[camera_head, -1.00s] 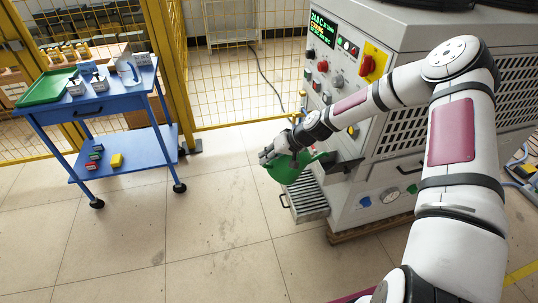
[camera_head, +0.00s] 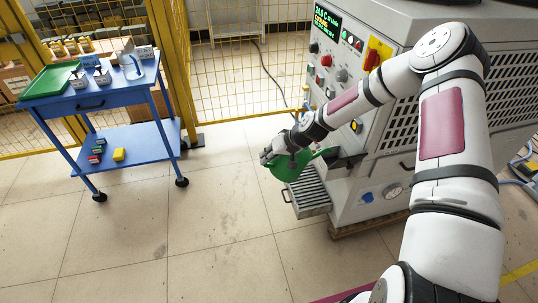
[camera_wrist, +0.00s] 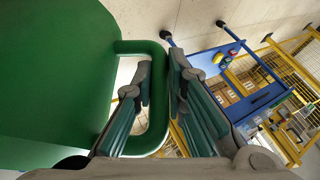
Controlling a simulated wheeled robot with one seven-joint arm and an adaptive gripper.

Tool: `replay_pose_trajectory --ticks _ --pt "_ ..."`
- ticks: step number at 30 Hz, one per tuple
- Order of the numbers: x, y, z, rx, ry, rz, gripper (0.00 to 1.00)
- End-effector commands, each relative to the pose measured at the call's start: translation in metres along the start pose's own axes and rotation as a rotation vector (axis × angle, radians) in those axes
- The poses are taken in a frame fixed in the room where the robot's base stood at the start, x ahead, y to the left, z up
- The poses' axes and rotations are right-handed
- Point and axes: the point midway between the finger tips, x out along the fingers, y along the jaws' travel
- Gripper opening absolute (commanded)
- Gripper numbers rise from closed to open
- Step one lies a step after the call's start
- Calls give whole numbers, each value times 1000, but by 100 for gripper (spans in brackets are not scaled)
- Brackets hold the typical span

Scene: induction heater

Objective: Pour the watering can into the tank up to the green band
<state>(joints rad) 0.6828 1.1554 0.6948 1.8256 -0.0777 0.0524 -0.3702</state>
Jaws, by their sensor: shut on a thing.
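The green watering can (camera_head: 284,171) hangs in my gripper (camera_head: 276,155) in front of the heater. In the wrist view the can's body (camera_wrist: 45,70) fills the left side, and my gripper (camera_wrist: 160,75) is shut on its looped handle (camera_wrist: 152,135). The can's spout points right, toward a dark opening on the heater (camera_head: 345,158) just above the slatted tray. I cannot see the green band or any water level. The can's inside is hidden.
The heater cabinet (camera_head: 375,165) carries a lit display and knobs. A slatted grey step or tray (camera_head: 309,196) juts out below the can. A blue trolley (camera_head: 115,103) with a green tray (camera_head: 52,81) stands left, before yellow mesh fencing (camera_head: 232,75). The floor between is clear.

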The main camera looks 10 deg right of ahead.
Motion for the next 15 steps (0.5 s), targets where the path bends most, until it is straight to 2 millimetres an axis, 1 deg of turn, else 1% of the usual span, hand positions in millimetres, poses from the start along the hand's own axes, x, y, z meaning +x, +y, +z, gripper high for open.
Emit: replay_pose_trajectory --ticks 3,15 --pt "3 0 0 -12 3 14 0" --pt "6 0 2 -17 4 22 0"
